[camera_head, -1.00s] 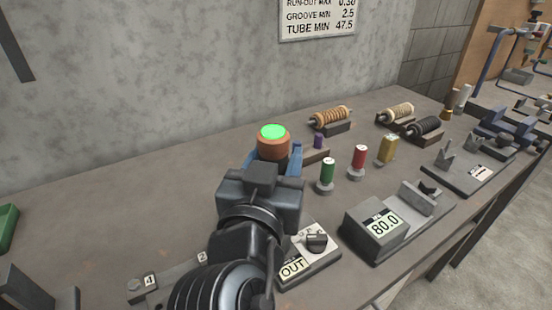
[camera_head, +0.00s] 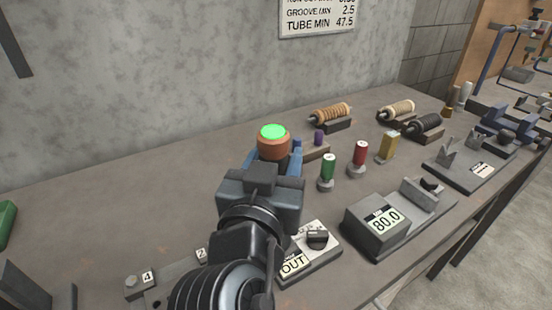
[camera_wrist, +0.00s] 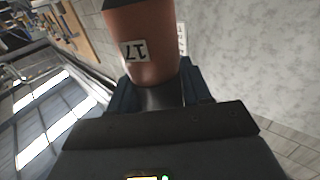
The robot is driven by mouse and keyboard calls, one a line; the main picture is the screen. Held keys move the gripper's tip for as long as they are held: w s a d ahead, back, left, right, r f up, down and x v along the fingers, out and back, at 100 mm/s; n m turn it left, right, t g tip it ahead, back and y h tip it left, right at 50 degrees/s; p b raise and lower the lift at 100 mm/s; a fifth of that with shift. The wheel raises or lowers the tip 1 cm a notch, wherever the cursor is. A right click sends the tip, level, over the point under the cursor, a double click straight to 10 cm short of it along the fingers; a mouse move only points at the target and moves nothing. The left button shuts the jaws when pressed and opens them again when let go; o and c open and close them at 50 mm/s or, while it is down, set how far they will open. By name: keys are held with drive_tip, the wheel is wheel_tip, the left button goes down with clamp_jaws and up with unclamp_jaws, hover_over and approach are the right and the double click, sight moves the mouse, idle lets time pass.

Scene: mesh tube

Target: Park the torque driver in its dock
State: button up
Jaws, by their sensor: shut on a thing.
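An orange-brown cylinder with a lit green top (camera_head: 273,140) stands in my gripper (camera_head: 276,160), and I take it to be the torque driver. In the wrist view the same driver (camera_wrist: 145,45) carries a white label that reads like 17 upside down. The blue fingers are shut on its lower, dark part, and my gripper hides most of what lies under it. The driver looks upright and above the bench. I cannot tell which thing is its dock; a low plate with labels 4 and 2 (camera_head: 180,271) is partly hidden behind my arm.
A box marked OUT (camera_head: 318,262) and a gauge reading 80.0 (camera_head: 372,228) stand right of my arm. Green (camera_head: 328,168), red (camera_head: 360,154) and yellow (camera_head: 388,147) cylinders stand beyond. Wound rollers (camera_head: 330,113) lie at the back. The bench's left part (camera_head: 110,190) is mostly clear.

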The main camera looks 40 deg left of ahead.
drive_tip(key=shift+f+b, duration=1.65)
drive_tip(key=shift+f, duration=0.05)
idle(1.7)
drive_tip(key=o, duration=1.3)
drive_tip(key=shift+o, duration=0.2)
drive_tip(key=shift+f, duration=0.1)
drive_tip(key=shift+s, duration=0.1)
drive_tip(key=b+v, duration=0.1)
drive_tip(key=v, duration=0.6)
drive_tip(key=shift+s, duration=0.3)
drive_tip(key=shift+d, duration=0.2)
